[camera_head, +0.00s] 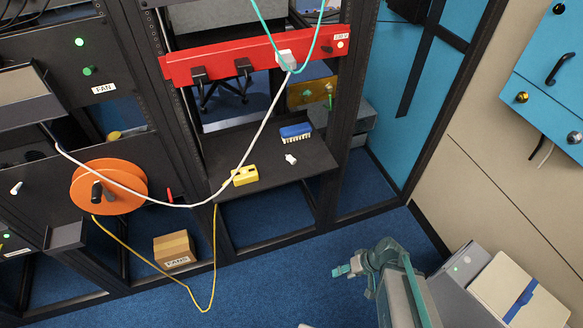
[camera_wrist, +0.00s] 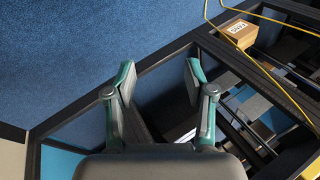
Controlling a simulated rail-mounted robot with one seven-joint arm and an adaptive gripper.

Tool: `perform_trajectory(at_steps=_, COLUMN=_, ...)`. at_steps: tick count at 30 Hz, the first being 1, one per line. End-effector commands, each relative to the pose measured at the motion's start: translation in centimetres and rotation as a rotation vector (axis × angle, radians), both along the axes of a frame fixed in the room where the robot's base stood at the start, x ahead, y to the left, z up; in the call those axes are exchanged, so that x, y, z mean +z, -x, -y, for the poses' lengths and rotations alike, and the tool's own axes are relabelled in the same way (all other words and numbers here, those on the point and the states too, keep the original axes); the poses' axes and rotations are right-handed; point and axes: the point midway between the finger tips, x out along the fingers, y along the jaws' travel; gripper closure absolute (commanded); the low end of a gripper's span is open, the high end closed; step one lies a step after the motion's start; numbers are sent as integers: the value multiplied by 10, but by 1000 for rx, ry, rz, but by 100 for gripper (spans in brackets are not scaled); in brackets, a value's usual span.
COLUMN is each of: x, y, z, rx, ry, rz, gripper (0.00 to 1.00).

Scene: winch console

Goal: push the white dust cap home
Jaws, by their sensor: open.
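A small white piece (camera_head: 290,159) lies on the black shelf (camera_head: 312,160) in the head view, in front of a blue brush. It looks like a loose cap, but it is too small to be sure that it is the dust cap. My gripper (camera_head: 348,268) is low in the head view, in front of the rack and well apart from shelf and panel. In the wrist view my gripper (camera_wrist: 160,75) has its teal-edged fingers apart, with nothing between them.
A yellow block (camera_head: 245,175) and the blue brush (camera_head: 296,132) are on the shelf. A cardboard box (camera_head: 175,249) and a yellow cable are below.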

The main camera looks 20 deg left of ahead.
Motion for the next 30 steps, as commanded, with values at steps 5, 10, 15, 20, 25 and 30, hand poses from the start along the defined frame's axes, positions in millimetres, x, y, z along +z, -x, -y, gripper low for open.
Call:
perform_trajectory(at_steps=5, x=27, y=-77, z=-57, rx=93, ry=-200, rz=308, gripper=46)
perform_trajectory(at_steps=10, x=80, y=-135, z=-104, rx=165, ry=-357, rz=614, gripper=46)
perform_trajectory(at_steps=15, x=143, y=-176, z=-140, rx=208, ry=-476, rz=910, gripper=46)
perform_trajectory(at_steps=20, x=189, y=-194, z=-158, rx=220, ry=-536, rz=1102, gripper=46)
perform_trajectory(at_steps=25, x=219, y=-199, z=-171, rx=226, ry=-571, rz=1211, gripper=46)
perform_trajectory(at_steps=30, x=225, y=-205, z=-183, rx=228, ry=-579, rz=1231, gripper=46)
